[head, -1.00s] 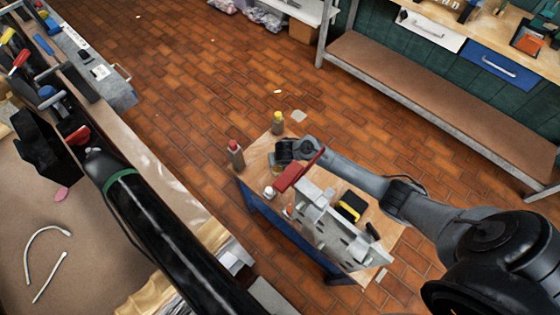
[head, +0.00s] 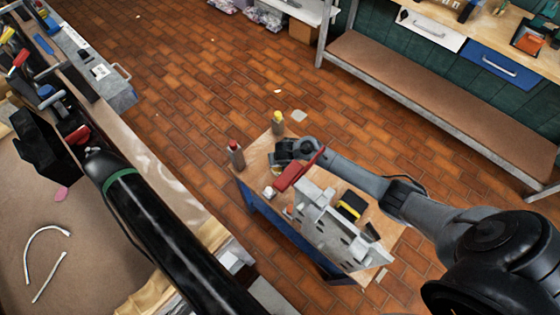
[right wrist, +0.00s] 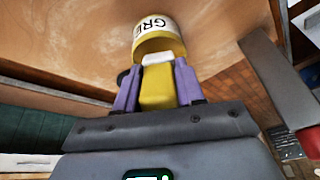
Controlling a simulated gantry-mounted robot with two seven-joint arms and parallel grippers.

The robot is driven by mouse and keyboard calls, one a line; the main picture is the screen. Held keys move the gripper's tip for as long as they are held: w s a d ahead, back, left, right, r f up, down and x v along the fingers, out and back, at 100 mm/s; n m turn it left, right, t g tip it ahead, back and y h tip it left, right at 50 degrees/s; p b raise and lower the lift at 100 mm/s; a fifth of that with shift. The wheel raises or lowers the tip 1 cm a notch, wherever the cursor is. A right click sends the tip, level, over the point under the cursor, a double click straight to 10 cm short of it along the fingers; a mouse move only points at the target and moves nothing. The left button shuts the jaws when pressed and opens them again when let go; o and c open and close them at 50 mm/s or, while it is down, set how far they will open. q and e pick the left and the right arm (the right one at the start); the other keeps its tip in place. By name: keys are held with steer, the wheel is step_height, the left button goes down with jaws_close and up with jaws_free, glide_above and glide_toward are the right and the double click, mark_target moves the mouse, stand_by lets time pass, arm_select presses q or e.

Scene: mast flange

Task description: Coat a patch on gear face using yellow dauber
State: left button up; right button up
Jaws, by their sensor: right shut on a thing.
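My right gripper (right wrist: 158,90) has purple fingers shut on the yellow dauber (right wrist: 158,88), whose pale end points at a tub. This yellow tub (right wrist: 158,38) has a white label reading "GRE" and stands just beyond the dauber; I cannot tell whether they touch. In the head view, the right gripper (head: 281,157) is over the far part of the small bench, and the dauber is hard to make out. A grey metal plate assembly (head: 335,228) stands on the bench; I cannot pick out the gear face. My left arm's end (head: 95,160) is over the left workbench, its jaws unclear.
The small wooden-topped bench (head: 254,163) has blue sides. A red-capped bottle (head: 236,154) and a yellow-capped bottle (head: 278,123) stand near its far edges. A small white container (head: 268,193) and a yellow-black item (head: 351,206) flank the plate. Open tiled floor surrounds the bench.

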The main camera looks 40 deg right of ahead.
steer(key=shift+f, duration=0.35)
stand_by(0.6)
stand_by(0.9)
steer(key=shift+f, duration=0.1)
stand_by(0.4)
step_height(320, 180, up, 4)
steer(key=p, duration=0.5)
steer(key=shift+r+p, duration=1.6)
steer(key=shift+p, duration=0.2)
